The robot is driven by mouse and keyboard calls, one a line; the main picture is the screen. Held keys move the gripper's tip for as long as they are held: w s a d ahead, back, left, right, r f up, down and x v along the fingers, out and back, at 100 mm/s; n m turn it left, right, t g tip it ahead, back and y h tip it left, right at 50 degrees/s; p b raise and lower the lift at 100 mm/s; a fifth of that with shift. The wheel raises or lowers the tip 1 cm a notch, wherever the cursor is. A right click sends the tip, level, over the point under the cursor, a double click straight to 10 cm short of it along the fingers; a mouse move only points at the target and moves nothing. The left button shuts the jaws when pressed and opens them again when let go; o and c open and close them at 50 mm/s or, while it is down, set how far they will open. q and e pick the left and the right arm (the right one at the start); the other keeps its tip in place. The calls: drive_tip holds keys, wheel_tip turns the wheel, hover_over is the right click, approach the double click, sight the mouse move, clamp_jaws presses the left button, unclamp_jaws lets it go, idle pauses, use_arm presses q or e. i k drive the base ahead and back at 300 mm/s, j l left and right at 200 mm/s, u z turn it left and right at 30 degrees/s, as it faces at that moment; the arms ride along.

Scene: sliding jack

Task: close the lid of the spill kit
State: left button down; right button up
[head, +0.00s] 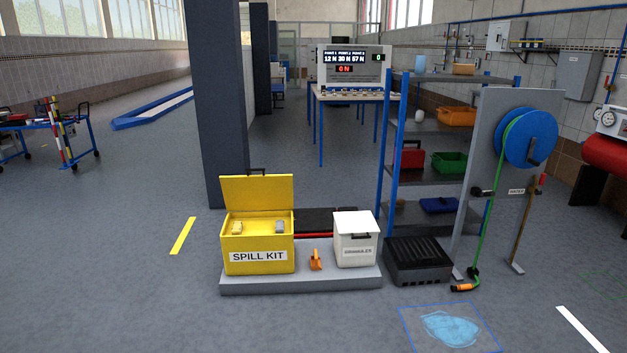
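The spill kit (257,244) is a yellow box with a "SPILL KIT" label on its front. It stands at the left end of a low grey platform (300,284). Its yellow lid (257,191) is open, standing up at the back with a dark handle on its top edge. Small pale items show inside the box near the rim. Neither of my grippers is in view.
A white lidded bin (355,240) and a small orange scoop (315,260) stand on the platform to the right. A black crate (418,261), shelf and hose reel (527,138) lie further right. A dark pillar (224,105) rises behind. A blue puddle (450,329) marks the front floor.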

sight(269, 191)
drive_tip(key=i, duration=4)
